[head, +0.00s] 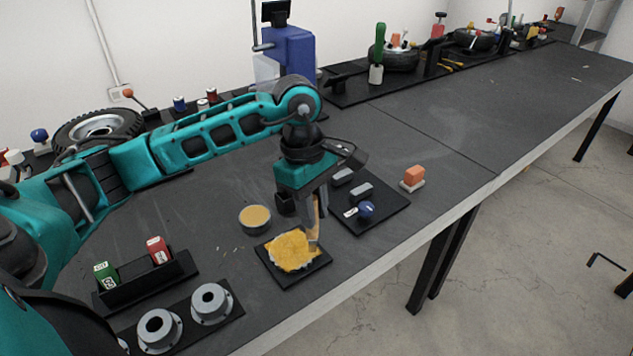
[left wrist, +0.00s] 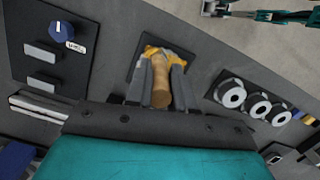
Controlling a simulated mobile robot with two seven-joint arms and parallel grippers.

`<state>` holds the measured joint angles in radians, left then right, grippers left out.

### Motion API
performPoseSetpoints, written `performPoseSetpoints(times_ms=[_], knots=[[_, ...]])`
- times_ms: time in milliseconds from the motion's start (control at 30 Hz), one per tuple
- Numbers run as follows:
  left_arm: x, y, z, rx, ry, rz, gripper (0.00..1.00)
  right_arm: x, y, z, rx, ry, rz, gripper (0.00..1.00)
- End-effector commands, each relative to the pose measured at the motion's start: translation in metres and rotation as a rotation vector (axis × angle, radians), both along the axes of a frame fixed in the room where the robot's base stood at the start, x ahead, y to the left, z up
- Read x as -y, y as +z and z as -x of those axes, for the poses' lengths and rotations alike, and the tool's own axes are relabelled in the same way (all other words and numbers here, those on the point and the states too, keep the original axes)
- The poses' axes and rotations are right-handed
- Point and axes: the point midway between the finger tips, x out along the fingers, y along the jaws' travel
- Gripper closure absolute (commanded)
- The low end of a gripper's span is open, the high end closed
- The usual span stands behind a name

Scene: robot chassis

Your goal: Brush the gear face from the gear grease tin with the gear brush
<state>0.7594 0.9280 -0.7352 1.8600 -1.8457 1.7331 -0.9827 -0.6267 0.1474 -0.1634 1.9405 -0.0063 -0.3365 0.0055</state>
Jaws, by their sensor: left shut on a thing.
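My left gripper (head: 314,222) is shut on the gear brush (head: 317,215), whose wooden handle also shows in the left wrist view (left wrist: 161,85). The brush points down at the right edge of the gear face (head: 290,252), and its tip seems to touch it. The gear face lies on a square black plate (head: 312,277) and is largely covered in yellow grease. The gear grease tin (head: 255,217), round and grey with tan grease inside, stands just behind the plate. In the left wrist view the fingers and handle hide much of the gear.
A black tray (head: 385,215) with grey blocks and a blue knob lies right of the gripper. Grey flanged parts (head: 211,303) and a rack with green and red items (head: 150,284) stand at the front left.

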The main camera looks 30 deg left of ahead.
Motion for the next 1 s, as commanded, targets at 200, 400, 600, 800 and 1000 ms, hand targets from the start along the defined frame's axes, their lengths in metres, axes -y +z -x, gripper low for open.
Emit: performPoseSetpoints(times_ms=[200, 400, 600, 800, 1000], knots=[[-0.003, 0.024, 0.000, 0.001, 0.006, -0.001, 1.00, -0.001, 0.015, 0.000, 0.002, 0.000, -0.002, 0.07], [-0.005, 0.042, 0.001, 0.002, 0.011, 0.000, 1.00, -0.001, 0.026, -0.001, 0.002, -0.002, -0.004, 0.07], [-0.006, 0.049, 0.001, 0.001, 0.014, 0.001, 1.00, -0.002, 0.030, -0.001, 0.003, -0.004, -0.007, 0.07], [-0.006, 0.048, 0.001, 0.001, 0.014, 0.000, 1.00, -0.002, 0.029, -0.001, 0.003, -0.005, -0.007, 0.07], [-0.006, 0.048, 0.001, 0.001, 0.014, 0.000, 1.00, -0.002, 0.029, -0.002, 0.004, -0.005, -0.006, 0.07]])
